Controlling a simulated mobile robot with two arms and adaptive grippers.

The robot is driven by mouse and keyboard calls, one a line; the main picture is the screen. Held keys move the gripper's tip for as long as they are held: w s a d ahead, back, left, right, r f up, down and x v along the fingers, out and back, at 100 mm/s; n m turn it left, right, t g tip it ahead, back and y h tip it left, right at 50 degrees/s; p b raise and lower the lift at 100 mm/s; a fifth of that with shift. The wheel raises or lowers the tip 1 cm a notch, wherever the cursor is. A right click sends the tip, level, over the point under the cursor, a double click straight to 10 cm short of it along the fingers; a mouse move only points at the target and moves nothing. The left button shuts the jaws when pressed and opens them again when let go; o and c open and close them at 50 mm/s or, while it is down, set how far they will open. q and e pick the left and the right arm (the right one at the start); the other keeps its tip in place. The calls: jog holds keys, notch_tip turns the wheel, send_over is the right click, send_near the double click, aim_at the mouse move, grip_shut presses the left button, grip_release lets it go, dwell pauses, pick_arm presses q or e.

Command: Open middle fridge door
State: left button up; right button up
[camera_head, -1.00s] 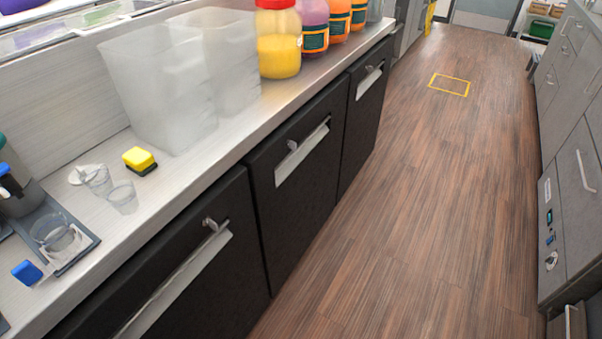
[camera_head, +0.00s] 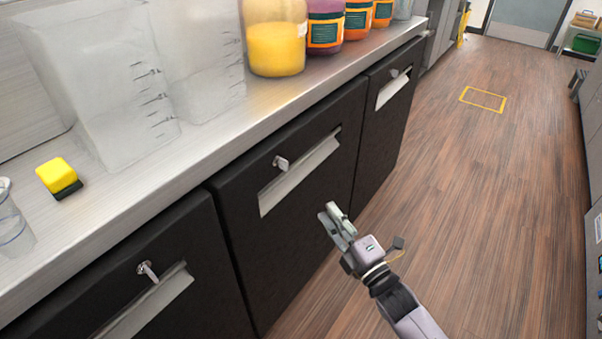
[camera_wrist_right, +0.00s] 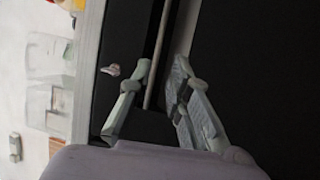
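The middle fridge door (camera_head: 305,215) is black and shut, with a pale, long handle (camera_head: 300,177) and a small lock lever near its top edge. My right gripper (camera_head: 334,214) is in front of this door, a little below and to the right of the handle. In the right wrist view its two fingers (camera_wrist_right: 160,70) are apart, with the thin edge of the handle (camera_wrist_right: 163,40) between their tips. I cannot tell whether either finger touches it. My left gripper is not in view.
Black doors with similar handles flank it, left (camera_head: 165,275) and right (camera_head: 392,100). The metal counter (camera_head: 215,135) above holds clear containers (camera_head: 110,85), a yellow sponge (camera_head: 57,175) and several bottles. Wood floor (camera_head: 470,210) is clear on the right.

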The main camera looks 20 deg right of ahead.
send_near(301, 171)
jog(key=w+a+r, duration=0.4)
jog(key=r, duration=0.2)
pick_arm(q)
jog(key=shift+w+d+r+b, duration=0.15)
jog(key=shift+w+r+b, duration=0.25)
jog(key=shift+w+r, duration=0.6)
pick_arm(e)
jog(key=shift+w+d, duration=0.15)
jog(key=shift+w, duration=0.35)
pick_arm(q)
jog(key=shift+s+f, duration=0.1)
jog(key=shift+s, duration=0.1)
pick_arm(e)
jog(key=shift+c, duration=0.6)
grip_shut()
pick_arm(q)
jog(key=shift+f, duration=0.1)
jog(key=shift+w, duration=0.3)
